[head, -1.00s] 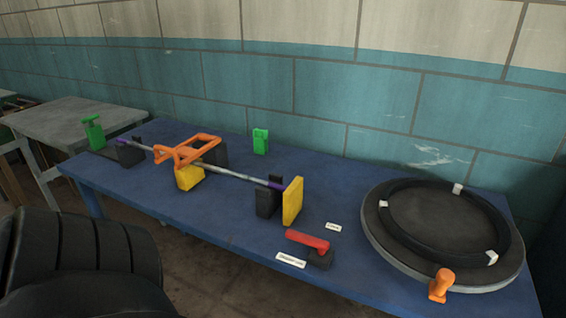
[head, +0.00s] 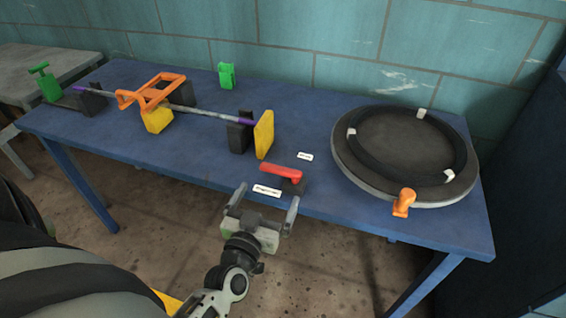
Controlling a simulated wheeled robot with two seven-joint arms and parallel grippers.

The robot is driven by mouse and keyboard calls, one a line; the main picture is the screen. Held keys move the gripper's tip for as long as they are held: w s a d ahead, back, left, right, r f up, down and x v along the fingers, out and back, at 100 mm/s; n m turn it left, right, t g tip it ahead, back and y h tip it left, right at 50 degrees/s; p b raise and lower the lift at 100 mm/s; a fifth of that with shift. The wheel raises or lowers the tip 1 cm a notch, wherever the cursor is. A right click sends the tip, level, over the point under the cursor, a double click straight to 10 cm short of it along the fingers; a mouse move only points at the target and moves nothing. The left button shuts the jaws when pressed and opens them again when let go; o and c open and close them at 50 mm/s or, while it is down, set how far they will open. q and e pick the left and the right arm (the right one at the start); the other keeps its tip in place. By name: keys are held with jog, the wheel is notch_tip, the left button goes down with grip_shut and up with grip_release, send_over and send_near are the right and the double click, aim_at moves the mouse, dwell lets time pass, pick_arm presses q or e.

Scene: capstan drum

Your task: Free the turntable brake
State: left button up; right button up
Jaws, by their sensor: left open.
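The turntable (head: 362,181) is a round grey disc at the right end of the blue table, with a black ring and white blocks on top. An orange knob (head: 403,202) stands at its front edge. A red lever (head: 281,172) on a dark base (head: 296,187) lies at the table's front edge, left of the turntable. A white label (head: 267,191), its text too small to read, lies in front of it. My left gripper (head: 264,204) is open and empty, just in front of the label and red lever, apart from the lever. My right gripper is not in view.
On the blue table (head: 200,150), a long rod (head: 205,114) with an orange frame (head: 152,91) rests on dark blocks, with a yellow plate (head: 264,134) at its right end. A green block (head: 227,75) stands behind. A small white label (head: 305,156) lies near the red lever.

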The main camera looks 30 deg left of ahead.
aim_at(279, 174)
pick_arm(q)
jog(key=x, duration=1.1)
jog(key=shift+w+r, duration=0.1)
jog(key=shift+w, duration=0.1)
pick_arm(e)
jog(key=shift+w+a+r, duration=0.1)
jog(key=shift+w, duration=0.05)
